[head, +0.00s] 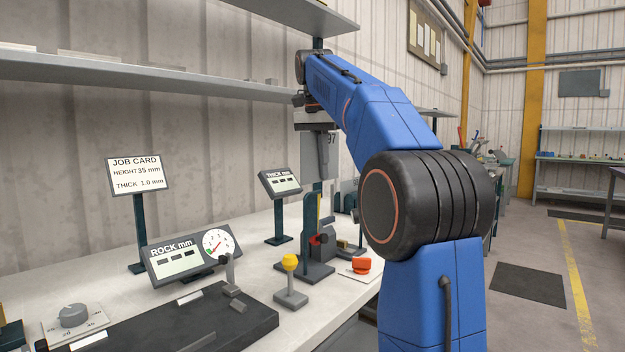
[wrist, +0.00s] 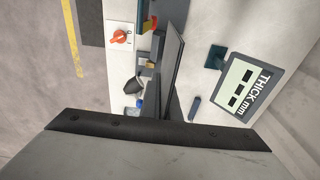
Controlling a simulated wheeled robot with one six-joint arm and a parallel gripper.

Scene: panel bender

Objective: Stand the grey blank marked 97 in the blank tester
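My gripper (head: 320,153) is high over the bench, pointing down. The grey blank marked 97 (head: 331,139) hangs upright at its fingers, partly hidden behind the near finger; the gripper appears shut on it. In the wrist view a thin dark grey plate edge (wrist: 174,55) runs away from the gripper, too steeply seen to read any mark. Below the gripper stands a dark green upright fixture (head: 309,229) with a red and black part, beside the THICK mm display (head: 281,182). No label names the tester, so I cannot tell for sure that this is it.
A job card (head: 138,174) reads height 35 mm, thick 1.0 mm. A ROCK mm display (head: 180,262), a dark base (head: 200,322), a yellow knob (head: 290,262) and a red knob (head: 361,265) stand on the bench. Shelves (head: 150,75) run along the wall.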

